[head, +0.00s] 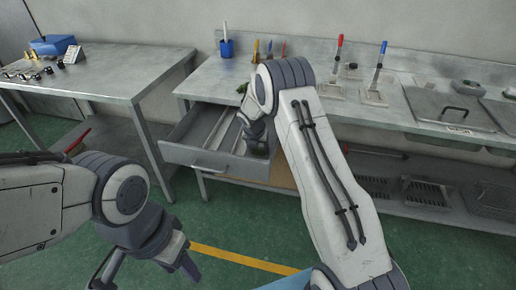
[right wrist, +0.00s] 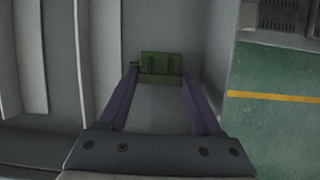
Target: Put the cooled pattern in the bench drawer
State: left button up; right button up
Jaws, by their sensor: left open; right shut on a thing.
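The pattern, a small green block (right wrist: 162,66), is between the fingertips of my right gripper (right wrist: 159,78) in the right wrist view. The gripper is shut on it, with a finger on each side. The bench drawer (head: 214,161) is pulled out, and it also shows in the right wrist view (right wrist: 112,40) with grey dividers. My right wrist is over the drawer's right part; its fingers and the held block are hidden in the head view. The block's height above the drawer floor is unclear. My left gripper (head: 150,268) is open and empty over the green floor.
The bench top (head: 205,82) holds a blue pen cup (head: 226,47), several upright tools and a dark green item (head: 242,88) near its front edge. A metal-lidded unit (head: 450,106) is at the right. Another table (head: 120,75) stands left. Open floor with a yellow line (head: 238,257) lies in front.

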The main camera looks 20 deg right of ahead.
jog(key=shift+f, duration=0.1)
jog(key=o, duration=1.5)
jog(key=shift+c, duration=0.2)
